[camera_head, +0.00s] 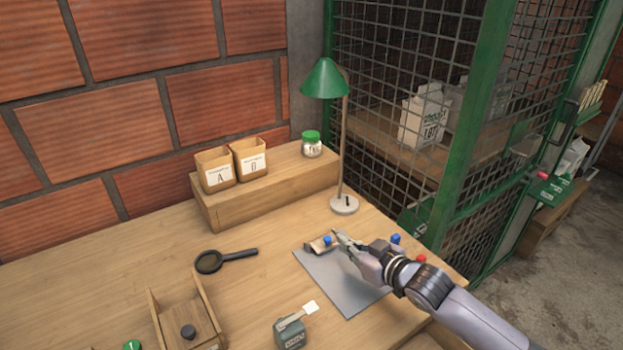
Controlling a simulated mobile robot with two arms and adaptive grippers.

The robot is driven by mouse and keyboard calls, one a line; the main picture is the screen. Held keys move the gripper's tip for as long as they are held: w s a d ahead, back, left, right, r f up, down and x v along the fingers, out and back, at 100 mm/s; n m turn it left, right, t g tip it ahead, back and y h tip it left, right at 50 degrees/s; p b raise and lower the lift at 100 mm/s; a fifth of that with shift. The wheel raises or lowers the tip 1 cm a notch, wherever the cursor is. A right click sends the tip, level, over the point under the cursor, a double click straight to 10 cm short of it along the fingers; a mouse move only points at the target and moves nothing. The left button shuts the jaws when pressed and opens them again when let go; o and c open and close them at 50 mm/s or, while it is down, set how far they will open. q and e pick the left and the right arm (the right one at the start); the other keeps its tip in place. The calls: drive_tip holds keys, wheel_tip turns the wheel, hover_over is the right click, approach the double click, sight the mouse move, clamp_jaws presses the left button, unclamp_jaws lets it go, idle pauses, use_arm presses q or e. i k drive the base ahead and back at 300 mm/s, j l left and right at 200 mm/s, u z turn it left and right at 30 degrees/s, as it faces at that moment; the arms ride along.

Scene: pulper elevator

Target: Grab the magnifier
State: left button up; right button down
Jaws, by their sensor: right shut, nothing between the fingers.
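The magnifier (209,262) lies flat on the wooden table, left of centre. It has a dark round rim, and its dark handle points to the right. My right gripper (337,236) reaches in from the lower right over the grey mat (345,287). It is shut and empty, well to the right of the magnifier and apart from it. A small brown item with a blue top (322,243) is close by its fingertips; I cannot tell if they touch. My left gripper is not in view.
A green lamp (345,205) stands behind the mat. A wooden riser (265,192) holds two labelled boxes and a green-lidded jar (312,146). An open wooden box (160,312) and a small grey-green dispenser (290,333) are at the front. A green mesh cage bounds the right. Table around the magnifier is clear.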

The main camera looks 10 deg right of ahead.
sight(209, 262)
drive_tip(key=k+l, duration=0.35)
drive_tip(key=l, duration=0.2)
drive_tip(key=k+l, duration=0.35)
drive_tip(key=l, duration=0.15)
drive_tip(key=k+l, duration=0.35)
drive_tip(key=l, duration=0.2)
